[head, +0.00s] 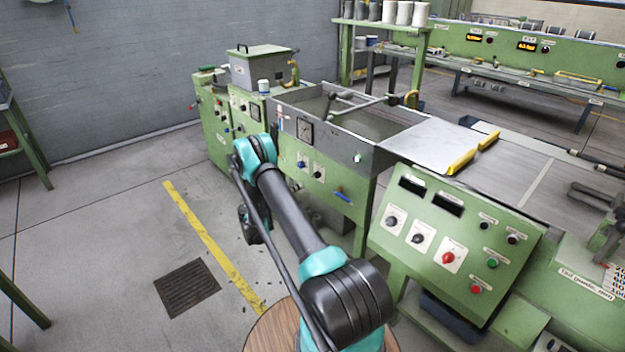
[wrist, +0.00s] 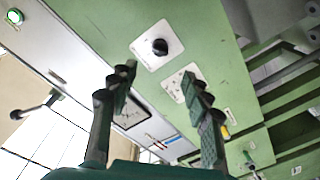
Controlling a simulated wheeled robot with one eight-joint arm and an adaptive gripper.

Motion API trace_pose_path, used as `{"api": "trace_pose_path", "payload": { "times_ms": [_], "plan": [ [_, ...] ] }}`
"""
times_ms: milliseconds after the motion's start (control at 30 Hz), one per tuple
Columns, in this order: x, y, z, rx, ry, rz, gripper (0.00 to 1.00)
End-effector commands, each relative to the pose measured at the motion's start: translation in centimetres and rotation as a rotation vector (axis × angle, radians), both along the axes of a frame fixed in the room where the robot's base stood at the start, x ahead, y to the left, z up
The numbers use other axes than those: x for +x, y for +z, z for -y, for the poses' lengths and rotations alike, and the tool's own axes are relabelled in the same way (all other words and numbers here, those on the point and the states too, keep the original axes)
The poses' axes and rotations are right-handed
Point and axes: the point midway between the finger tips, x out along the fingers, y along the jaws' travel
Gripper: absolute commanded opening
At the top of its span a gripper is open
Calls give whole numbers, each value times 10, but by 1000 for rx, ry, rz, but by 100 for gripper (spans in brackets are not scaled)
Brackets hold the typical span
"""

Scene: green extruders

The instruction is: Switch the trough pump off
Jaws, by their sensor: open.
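The trough (head: 365,125) is a grey water basin with a green front. Its front carries two small dark knobs on white plates, a left knob (head: 302,161) and a right knob (head: 317,172). In the wrist view one black knob (wrist: 160,47) on a white plate shows clearly, beyond the fingertips. A second white plate (wrist: 184,82) is partly hidden by the right finger. The labels are too small to read, so I cannot tell which is the pump switch. My gripper (wrist: 158,85) is open and empty, apart from both plates as far as I can see.
A gauge (head: 305,131) sits on the trough's grey wall. A blue-handled lever (head: 342,196) sticks out below the knobs. A sloped green console (head: 455,240) with a red knob stands at right. Floor on the left is clear around a drain grate (head: 187,288).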

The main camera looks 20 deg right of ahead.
Motion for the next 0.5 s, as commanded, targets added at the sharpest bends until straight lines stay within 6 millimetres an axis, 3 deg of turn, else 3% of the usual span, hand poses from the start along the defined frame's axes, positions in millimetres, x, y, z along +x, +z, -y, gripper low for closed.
{"api": "trace_pose_path", "payload": {
  "times_ms": [500],
  "plan": [
    [40,0,92,1,-1,-1,49]
  ]
}}
